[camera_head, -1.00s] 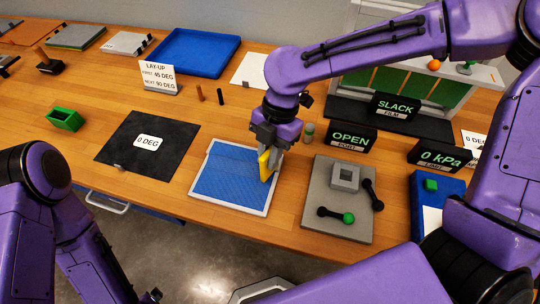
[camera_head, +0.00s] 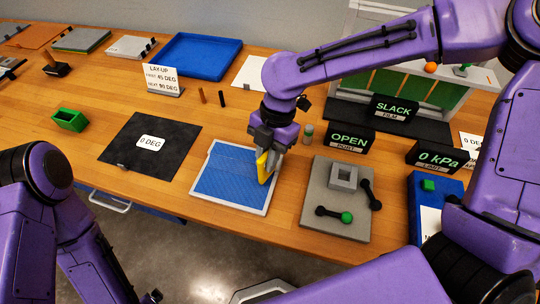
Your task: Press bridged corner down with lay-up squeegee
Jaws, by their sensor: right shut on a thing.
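My right gripper (camera_head: 267,150) points down over the right side of a blue sheet (camera_head: 225,176) with a pale border. It is shut on a yellow squeegee (camera_head: 263,169), whose lower end is at the right part of the blue sheet. I cannot tell whether the squeegee touches the sheet. The bridged corner cannot be made out, and the gripper and squeegee hide part of the sheet's right side. My left arm is at the lower left, but its gripper is not in view.
A black sheet (camera_head: 128,157) labelled 0 DEG lies to the left. A grey plate (camera_head: 320,230) with dark handles lies to the right, near OPEN (camera_head: 349,138), SLACK (camera_head: 395,107) and 0 kPa (camera_head: 437,157) signs.

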